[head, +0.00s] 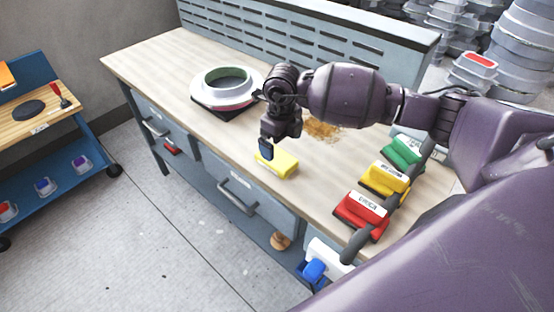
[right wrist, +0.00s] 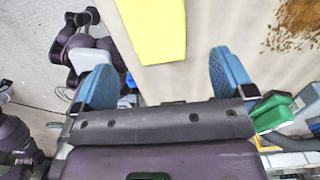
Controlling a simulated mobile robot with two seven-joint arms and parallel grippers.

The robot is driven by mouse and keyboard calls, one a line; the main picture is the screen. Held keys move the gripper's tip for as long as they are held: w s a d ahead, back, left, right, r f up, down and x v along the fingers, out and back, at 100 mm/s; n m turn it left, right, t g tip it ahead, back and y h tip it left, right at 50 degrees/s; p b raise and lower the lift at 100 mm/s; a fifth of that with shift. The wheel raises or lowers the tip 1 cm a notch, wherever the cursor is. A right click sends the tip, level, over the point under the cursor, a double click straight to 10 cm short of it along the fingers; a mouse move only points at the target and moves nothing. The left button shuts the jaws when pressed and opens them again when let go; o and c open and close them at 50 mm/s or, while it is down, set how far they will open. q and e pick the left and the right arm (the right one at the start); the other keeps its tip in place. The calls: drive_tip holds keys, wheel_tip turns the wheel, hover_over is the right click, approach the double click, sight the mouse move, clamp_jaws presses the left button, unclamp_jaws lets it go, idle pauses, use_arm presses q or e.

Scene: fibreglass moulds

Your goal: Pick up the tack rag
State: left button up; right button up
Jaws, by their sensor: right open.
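The tack rag appears to be the flat yellow piece (head: 281,164) lying near the front edge of the wooden bench. In the right wrist view the yellow piece (right wrist: 155,28) lies beyond the fingertips, roughly between them and a little to the left. My right gripper (head: 267,149) is above and beside the rag's left end in the head view. In the right wrist view its two blue fingers (right wrist: 166,79) are wide apart with nothing between them. My left gripper is not in view.
Green (head: 403,152), yellow (head: 385,179) and red (head: 361,215) labelled blocks stand in a row on the bench's right. A round ring-shaped mould (head: 227,88) sits at the back left. A brown patch (head: 322,129) lies behind the rag. A blue cart (head: 45,165) stands left.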

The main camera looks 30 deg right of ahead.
sight(279, 158)
drive_tip(key=shift+w+a+f, duration=0.1)
drive_tip(key=shift+a+f, duration=0.05)
drive_tip(key=shift+f, duration=1.55)
drive_tip(key=shift+w+a+f, duration=0.1)
drive_tip(key=shift+f, duration=1.55)
drive_tip(key=shift+c, duration=0.5)
drive_tip(key=c, duration=0.8)
wheel_tip(279, 158, up, 20)
drive_tip(key=shift+r, duration=0.1)
